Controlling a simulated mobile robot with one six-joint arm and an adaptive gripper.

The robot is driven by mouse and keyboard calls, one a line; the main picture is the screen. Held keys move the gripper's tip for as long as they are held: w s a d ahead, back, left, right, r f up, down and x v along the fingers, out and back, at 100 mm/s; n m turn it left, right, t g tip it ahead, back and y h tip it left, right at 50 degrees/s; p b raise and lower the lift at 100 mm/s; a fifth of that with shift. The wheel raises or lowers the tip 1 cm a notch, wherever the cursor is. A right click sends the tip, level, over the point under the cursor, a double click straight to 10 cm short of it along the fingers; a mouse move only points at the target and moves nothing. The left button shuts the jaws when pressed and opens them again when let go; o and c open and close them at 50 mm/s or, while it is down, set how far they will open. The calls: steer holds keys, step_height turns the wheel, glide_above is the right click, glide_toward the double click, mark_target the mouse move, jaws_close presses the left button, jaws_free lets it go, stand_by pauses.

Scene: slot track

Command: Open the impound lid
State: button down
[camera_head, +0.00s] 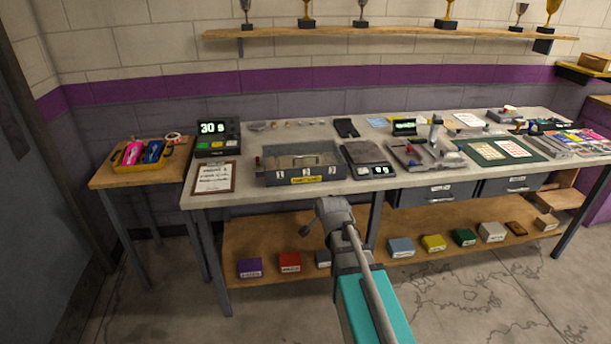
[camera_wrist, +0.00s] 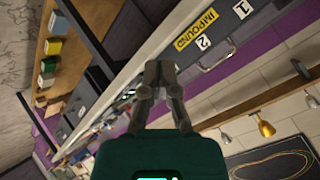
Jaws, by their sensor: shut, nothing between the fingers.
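The grey impound box (camera_head: 275,178) stands at the front of the workbench, with a yellow label and numbered tags on its front. Its lid (camera_head: 297,160) appears to lie flat and down, with a pale curved bar across it. In the wrist view the box front (camera_wrist: 221,57) is at the upper right, with its yellow IMPOUND label (camera_wrist: 195,29). My gripper (camera_wrist: 160,67) is shut and empty, its fingertips apart from the box in the picture. In the head view my arm is in front of the bench, below and right of the box.
A small black scale (camera_head: 367,165) is just right of the box, and a clipboard (camera_head: 214,178) lies to its left. A display (camera_head: 216,137) stands behind the clipboard. Drawers (camera_head: 437,194) hang under the bench. The floor in front is open.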

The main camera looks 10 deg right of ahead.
steer(key=w+m+t+b, duration=0.8)
steer(key=w+t+b, duration=0.1)
steer(key=b, duration=0.4)
steer(key=shift+w+m+t+b, duration=0.3)
steer(key=shift+w+t+b, duration=0.1)
steer(key=shift+w, duration=0.15)
steer(key=w+r+p, duration=0.2)
steer(key=w, duration=1.1)
steer(key=shift+w+r+p, duration=0.25)
steer(key=shift+w+p, duration=0.15)
steer(key=shift+d, duration=0.1)
